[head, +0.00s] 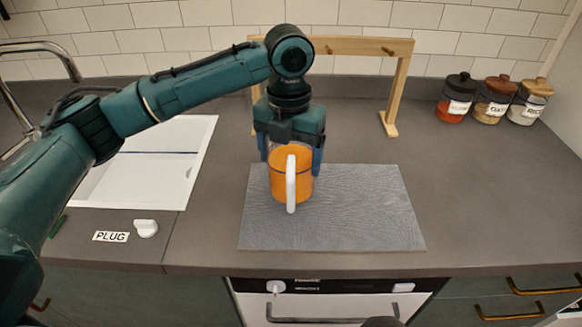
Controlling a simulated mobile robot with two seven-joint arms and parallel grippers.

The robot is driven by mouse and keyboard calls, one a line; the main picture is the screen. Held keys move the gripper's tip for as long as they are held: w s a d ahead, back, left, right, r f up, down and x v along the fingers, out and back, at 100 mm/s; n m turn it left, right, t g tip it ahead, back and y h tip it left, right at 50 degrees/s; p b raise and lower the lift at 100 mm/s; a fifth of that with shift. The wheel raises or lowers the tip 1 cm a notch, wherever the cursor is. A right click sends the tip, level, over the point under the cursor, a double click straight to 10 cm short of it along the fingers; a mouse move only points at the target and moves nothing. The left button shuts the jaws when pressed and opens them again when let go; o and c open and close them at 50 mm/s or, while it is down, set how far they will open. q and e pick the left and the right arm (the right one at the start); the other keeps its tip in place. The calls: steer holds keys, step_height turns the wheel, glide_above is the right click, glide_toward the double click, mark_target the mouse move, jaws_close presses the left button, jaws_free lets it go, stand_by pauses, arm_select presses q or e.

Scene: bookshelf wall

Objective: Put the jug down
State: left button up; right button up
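The jug (278,185) is orange with a white handle (291,183) facing me, and it is upright. It is over the left part of a grey textured mat (365,215) on the counter. My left gripper (291,160) points down from above, with its blue fingers on either side of the jug's upper part, shut on it. I cannot tell whether the jug's base touches the mat. My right gripper is not in view.
A wooden rack with pegs (345,46) stands behind the mat. Several labelled jars, including a dark-lidded one (455,98), stand at the back right. A white sink (135,185) with a tap is at left, with a white plug (146,228) in front. The counter right of the mat is clear.

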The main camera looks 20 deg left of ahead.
arm_select(q)
step_height(320, 180, down, 3)
steer(key=shift+f, duration=0.1)
stand_by(0.3)
steer(key=o, duration=1.5)
steer(key=shift+f, duration=0.15)
steer(key=shift+o, duration=0.2)
step_height(320, 180, up, 12)
